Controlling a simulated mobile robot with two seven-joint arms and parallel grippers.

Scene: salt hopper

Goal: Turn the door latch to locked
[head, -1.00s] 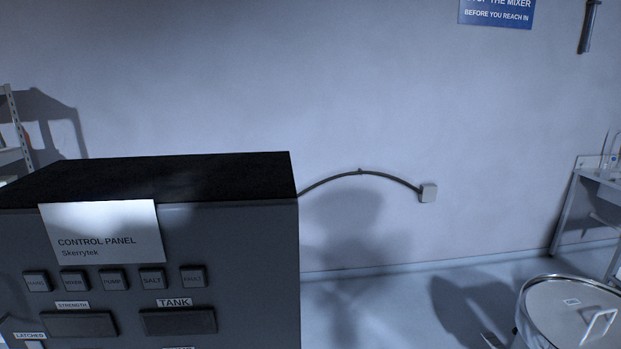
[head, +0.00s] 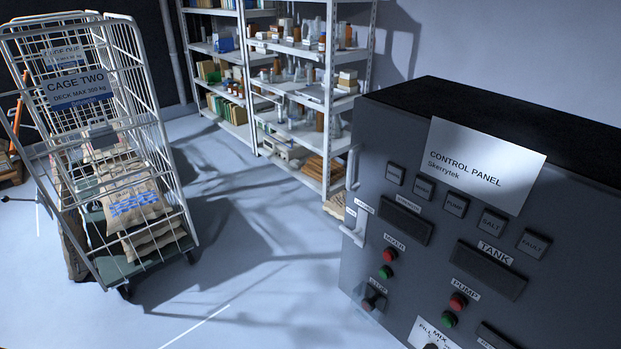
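The dark grey control panel cabinet (head: 590,230) stands at the right of the head view, its front turned toward me. On the left edge of its front is a pale latch lever (head: 358,228) that runs roughly up and down. Small labels (head: 364,206) sit by its top, too small to read here. Above it is a pale bar handle (head: 353,168) on the same edge. I cannot tell the latch's setting. Neither of my grippers is in view.
A wire cage trolley marked CAGE TWO (head: 80,92) holding sacks (head: 135,205) stands at left. A loaded shelf rack (head: 330,100) is behind. Clear floor (head: 260,270) lies between trolley and cabinet.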

